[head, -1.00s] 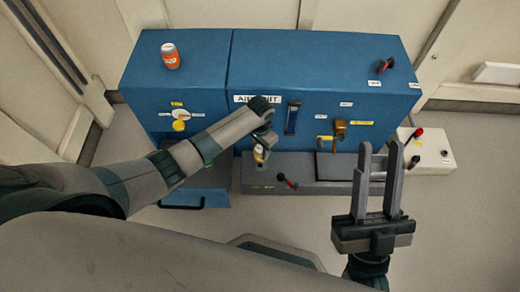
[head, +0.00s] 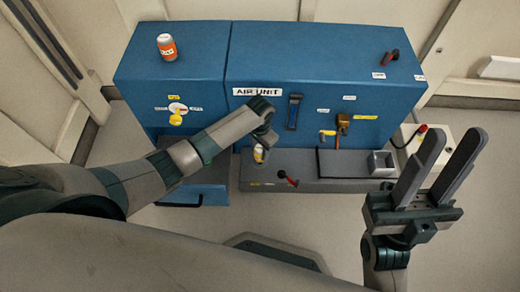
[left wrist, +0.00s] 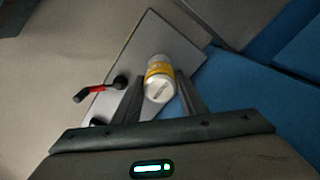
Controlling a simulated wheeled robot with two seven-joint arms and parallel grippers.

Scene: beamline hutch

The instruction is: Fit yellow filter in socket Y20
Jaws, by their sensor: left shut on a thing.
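The yellow filter, a white cylinder with a yellow band, shows in the head view (head: 259,155) and in the left wrist view (left wrist: 159,76). My left gripper (head: 262,147) is shut on it above the left part of the grey ledge (head: 330,185). In the left wrist view the filter sits between the two fingers (left wrist: 160,98). I cannot tell whether its lower end touches the ledge. Socket Y20 cannot be made out; the labels are too small to read. My right gripper (head: 451,148) is open and empty at the right.
The blue air unit (head: 310,60) stands behind the ledge, with an orange-and-white can (head: 167,46) on top. A red-tipped lever (head: 287,179) stands on the ledge right of the filter. A grey open box (head: 382,163) sits at the ledge's right end.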

